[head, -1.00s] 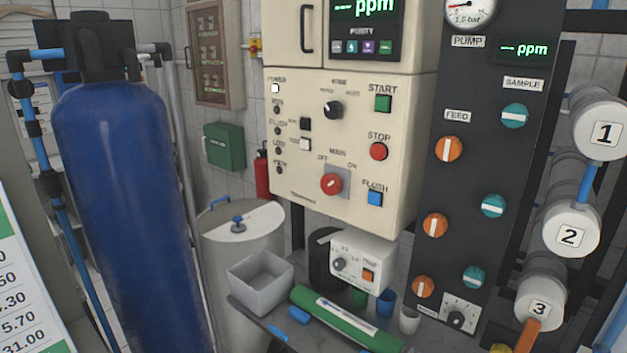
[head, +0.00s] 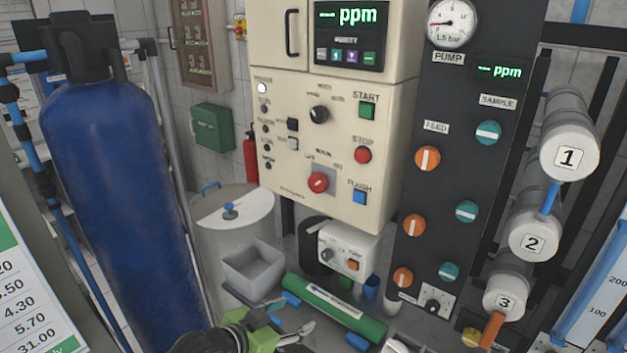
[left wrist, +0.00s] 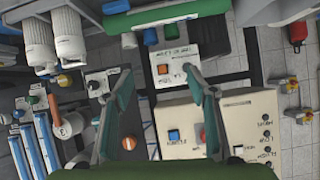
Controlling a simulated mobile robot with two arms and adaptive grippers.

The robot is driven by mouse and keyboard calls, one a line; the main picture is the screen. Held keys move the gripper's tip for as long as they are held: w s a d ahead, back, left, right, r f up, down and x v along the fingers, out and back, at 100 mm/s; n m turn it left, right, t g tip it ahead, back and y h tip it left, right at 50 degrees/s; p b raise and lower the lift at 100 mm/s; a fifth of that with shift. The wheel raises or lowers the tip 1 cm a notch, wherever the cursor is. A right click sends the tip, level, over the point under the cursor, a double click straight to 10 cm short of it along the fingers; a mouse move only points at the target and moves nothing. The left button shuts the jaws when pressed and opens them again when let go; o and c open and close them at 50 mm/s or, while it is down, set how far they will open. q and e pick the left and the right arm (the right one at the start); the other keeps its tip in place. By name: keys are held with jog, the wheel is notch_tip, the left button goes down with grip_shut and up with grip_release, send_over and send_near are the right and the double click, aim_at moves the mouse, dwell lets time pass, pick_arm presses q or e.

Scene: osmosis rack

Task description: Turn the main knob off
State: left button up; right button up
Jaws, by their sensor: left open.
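The main knob (head: 318,182) is a red round knob on a grey square plate, low on the cream control panel (head: 290,205). Labels sit at its upper left and right; its pointer is too small to read surely. My left gripper (head: 286,319) is at the bottom of the head view, below and in front of the panel, apart from the knob. In the left wrist view its fingers (left wrist: 157,72) are spread with nothing held between them. The red knob (left wrist: 202,134) shows there beside the right finger, at a depth I cannot tell. My right gripper is not seen.
A red stop button (head: 362,155) and a blue flush button (head: 359,197) are right of the knob. Below are a white box (head: 347,243), a grey bin (head: 252,268) and a green tube (head: 335,308). A blue tank (head: 125,190) stands left, white cylinders (head: 568,157) right.

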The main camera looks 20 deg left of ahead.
pick_arm(q)
jog(key=w+a+r+t+h, duration=0.1)
jog(key=w+a+r+t, duration=0.25)
jog(key=w+r, duration=0.6)
jog(key=m+t+h, duration=0.1)
jog(key=t, duration=0.1)
send_near(315, 184)
jog(key=p+x, duration=0.3)
jog(key=x, duration=0.5)
jog(key=shift+w+d, duration=0.3)
jog(key=shift+w, duration=0.4)
jog(key=c, duration=1.1)
